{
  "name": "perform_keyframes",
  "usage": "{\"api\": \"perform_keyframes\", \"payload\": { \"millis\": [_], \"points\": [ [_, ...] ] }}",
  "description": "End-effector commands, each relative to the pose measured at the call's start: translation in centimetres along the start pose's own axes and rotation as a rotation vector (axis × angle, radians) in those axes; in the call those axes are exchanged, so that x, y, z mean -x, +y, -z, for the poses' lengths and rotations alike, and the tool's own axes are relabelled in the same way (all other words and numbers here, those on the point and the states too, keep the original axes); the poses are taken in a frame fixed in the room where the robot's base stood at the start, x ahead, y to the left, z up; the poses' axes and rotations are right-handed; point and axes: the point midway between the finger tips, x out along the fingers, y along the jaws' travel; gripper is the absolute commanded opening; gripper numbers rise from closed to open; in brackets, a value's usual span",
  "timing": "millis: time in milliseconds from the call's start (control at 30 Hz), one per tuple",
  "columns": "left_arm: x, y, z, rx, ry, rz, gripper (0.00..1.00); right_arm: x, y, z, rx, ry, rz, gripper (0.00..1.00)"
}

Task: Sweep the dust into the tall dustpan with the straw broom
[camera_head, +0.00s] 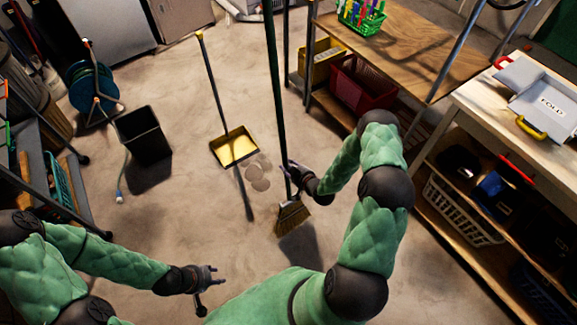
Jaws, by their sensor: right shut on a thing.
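The tall dustpan (234,148) is a yellow pan with a long dark handle, standing on the floor left of centre. The dust (259,174) lies as pale round patches on the floor, just right of and below the pan. The straw broom (292,217) has a long dark green handle and straw bristles low in the picture, to the right of and below the dust. My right gripper (289,172) is shut on the broom's handle a little above the bristles. My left gripper (211,277) is empty over bare floor at the lower left; its finger gap is too small to judge.
A black bin (145,136) and a hose reel (93,88) stand at the left. A wooden bench (418,45) with a red crate (362,83) beneath it and a white-topped table (480,97) line the right. The floor around the pan is open.

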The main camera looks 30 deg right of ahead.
Motion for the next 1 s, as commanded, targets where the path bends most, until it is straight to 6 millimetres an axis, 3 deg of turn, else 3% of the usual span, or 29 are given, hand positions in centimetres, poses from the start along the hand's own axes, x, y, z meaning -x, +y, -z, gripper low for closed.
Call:
{"api": "perform_keyframes", "payload": {
  "millis": [1000],
  "points": [
    [-1.3, -0.5, 0.0, 0.000, 0.000, 0.000, 0.40, -0.7, 0.1, -1.2, 0.001, 0.003, -0.001, 0.00]
  ]
}}
